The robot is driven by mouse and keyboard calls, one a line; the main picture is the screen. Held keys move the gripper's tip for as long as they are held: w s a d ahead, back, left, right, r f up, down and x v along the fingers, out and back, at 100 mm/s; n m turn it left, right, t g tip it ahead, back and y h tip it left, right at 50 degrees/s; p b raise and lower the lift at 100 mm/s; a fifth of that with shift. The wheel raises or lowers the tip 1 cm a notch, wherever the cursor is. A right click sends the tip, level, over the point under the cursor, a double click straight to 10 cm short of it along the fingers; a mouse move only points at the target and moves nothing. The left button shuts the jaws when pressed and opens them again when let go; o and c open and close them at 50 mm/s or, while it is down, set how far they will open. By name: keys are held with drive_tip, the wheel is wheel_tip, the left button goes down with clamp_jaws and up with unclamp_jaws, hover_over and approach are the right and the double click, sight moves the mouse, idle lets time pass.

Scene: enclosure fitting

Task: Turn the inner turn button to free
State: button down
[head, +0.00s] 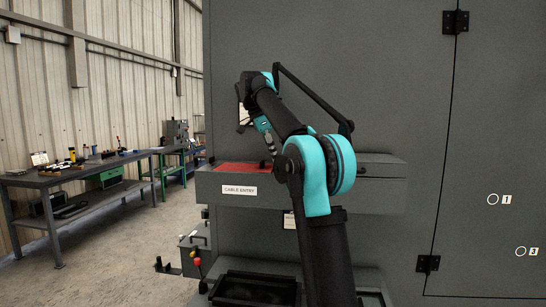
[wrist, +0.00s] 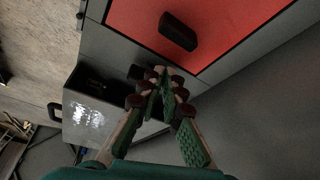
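In the wrist view, a red panel (wrist: 222,22) set in a grey frame carries a black oblong turn button or handle (wrist: 178,32). A second small dark piece (wrist: 136,72) sits by the panel's lower left corner, partly behind my fingertips; it may be a turn button, but its setting is unclear. My gripper (wrist: 165,80) has its green-padded fingers converging, with the tips close together over this corner. I cannot tell whether anything is between them. In the head view, my gripper (head: 271,148) points down over the red panel (head: 240,168), and the buttons cannot be made out.
The panel lies on a ledge labelled CABLE ENTRY (head: 239,190) that juts from a tall grey cabinet (head: 390,70). A grey box (wrist: 95,115) sits beside the ledge in the wrist view. A workbench (head: 85,172) stands at the left, with open floor before it.

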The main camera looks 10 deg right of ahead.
drive_tip(key=shift+s+d+r, duration=0.15)
drive_tip(key=shift+d+r, duration=0.2)
drive_tip(key=shift+r, duration=0.1)
drive_tip(key=v, duration=0.5)
drive_tip(key=shift+a, duration=0.2)
drive_tip(key=shift+a+r, duration=0.5)
drive_tip(key=shift+r, duration=0.2)
